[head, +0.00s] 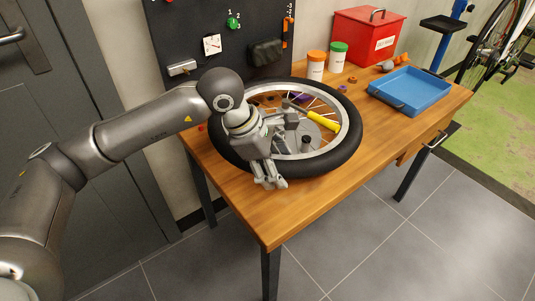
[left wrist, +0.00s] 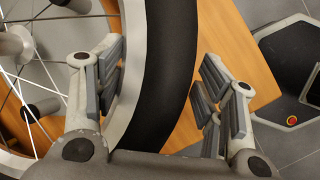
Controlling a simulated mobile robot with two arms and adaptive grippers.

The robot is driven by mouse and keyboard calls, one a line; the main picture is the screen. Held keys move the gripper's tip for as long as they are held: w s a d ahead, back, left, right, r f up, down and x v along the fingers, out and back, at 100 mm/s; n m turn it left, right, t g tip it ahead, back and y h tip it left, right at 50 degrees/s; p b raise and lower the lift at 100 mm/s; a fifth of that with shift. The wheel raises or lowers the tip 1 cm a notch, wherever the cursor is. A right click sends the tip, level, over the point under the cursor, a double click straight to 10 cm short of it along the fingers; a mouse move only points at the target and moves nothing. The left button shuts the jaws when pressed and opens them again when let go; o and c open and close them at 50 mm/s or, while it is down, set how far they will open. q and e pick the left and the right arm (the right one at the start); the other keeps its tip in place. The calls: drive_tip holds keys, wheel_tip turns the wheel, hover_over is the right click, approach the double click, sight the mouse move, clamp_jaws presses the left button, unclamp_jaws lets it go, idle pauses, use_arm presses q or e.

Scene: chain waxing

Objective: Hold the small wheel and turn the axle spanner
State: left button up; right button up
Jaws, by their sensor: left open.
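The small wheel (head: 349,150) lies flat on the wooden table, with a black tyre, silver rim and spokes. The axle spanner (head: 322,121) has a yellow handle and lies over the spokes near the hub, its handle toward the wheel's right side. My left gripper (head: 269,178) is open at the wheel's near edge. In the left wrist view, the fingers of my left gripper (left wrist: 163,78) stand apart on either side of the tyre (left wrist: 166,65), one by the rim and one outside over the table. Whether they touch it is unclear. My right gripper is out of view.
A blue tray (head: 437,84), a red box (head: 350,38), and white jars with orange (head: 315,68) and green (head: 336,60) lids stand behind and right of the wheel. A black tool board (head: 190,20) rises behind. The table's front right (head: 400,130) is clear.

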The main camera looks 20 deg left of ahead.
use_arm(q)
drive_tip(key=shift+w+d+f, duration=0.15)
drive_tip(key=shift+d+f, duration=0.1)
drive_tip(key=shift+f, duration=0.25)
clamp_jaws()
